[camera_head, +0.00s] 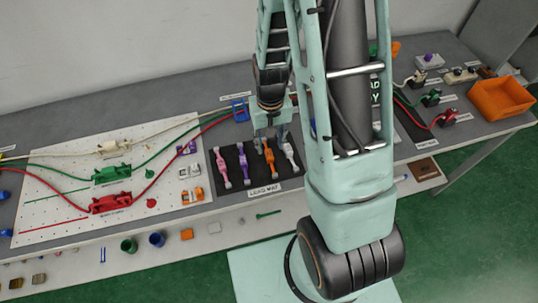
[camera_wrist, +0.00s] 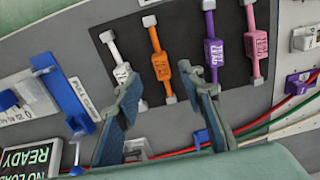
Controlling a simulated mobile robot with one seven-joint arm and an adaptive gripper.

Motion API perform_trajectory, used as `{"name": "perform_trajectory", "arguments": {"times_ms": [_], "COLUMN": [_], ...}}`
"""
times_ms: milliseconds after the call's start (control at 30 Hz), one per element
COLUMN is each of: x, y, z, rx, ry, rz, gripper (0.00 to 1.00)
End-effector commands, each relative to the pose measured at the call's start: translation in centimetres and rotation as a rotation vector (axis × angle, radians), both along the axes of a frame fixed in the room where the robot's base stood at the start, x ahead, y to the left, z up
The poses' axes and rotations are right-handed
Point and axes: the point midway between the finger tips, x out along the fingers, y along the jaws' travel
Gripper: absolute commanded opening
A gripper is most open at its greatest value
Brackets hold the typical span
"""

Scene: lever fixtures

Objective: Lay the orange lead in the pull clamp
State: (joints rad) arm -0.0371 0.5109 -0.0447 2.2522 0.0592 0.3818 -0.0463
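The orange lead (camera_head: 269,158) lies on the black lead mat (camera_head: 256,173), between a white and a purple lead. In the wrist view the orange lead (camera_wrist: 161,67) runs between my fingertips. My gripper (camera_head: 270,132) is open and empty over the back part of the mat. In the wrist view my gripper (camera_wrist: 160,78) has one finger near the white lead and the other near the purple one. The pull clamp (camera_wrist: 66,97), blue and grey with a printed label, is at the left of the wrist view. My arm seems to hide it in the head view.
White (camera_wrist: 118,61), purple (camera_wrist: 213,45) and pink (camera_wrist: 255,42) leads lie beside the orange one. A display (camera_wrist: 32,160) reading READY is near the clamp. A white pegboard (camera_head: 60,195) with coloured cables is at left. An orange bin (camera_head: 502,98) stands at far right.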

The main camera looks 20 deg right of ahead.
Motion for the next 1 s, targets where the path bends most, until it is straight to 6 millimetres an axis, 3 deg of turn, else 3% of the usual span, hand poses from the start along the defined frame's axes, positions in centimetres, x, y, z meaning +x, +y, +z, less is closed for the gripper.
{"name": "perform_trajectory", "arguments": {"times_ms": [167, 533, 900, 1000], "x": [0.1, 0.4, 0.5, 0.5], "y": [0.0, 0.1, 0.1, 0.1], "z": [-0.8, -4.7, -5.3, -5.3], "rx": [0.000, 0.000, 0.000, 0.000], "ry": [0.001, 0.000, -0.002, -0.002], "rz": [0.000, -0.001, 0.000, 0.000], "gripper": [0.36, 0.36, 0.36, 0.25]}}
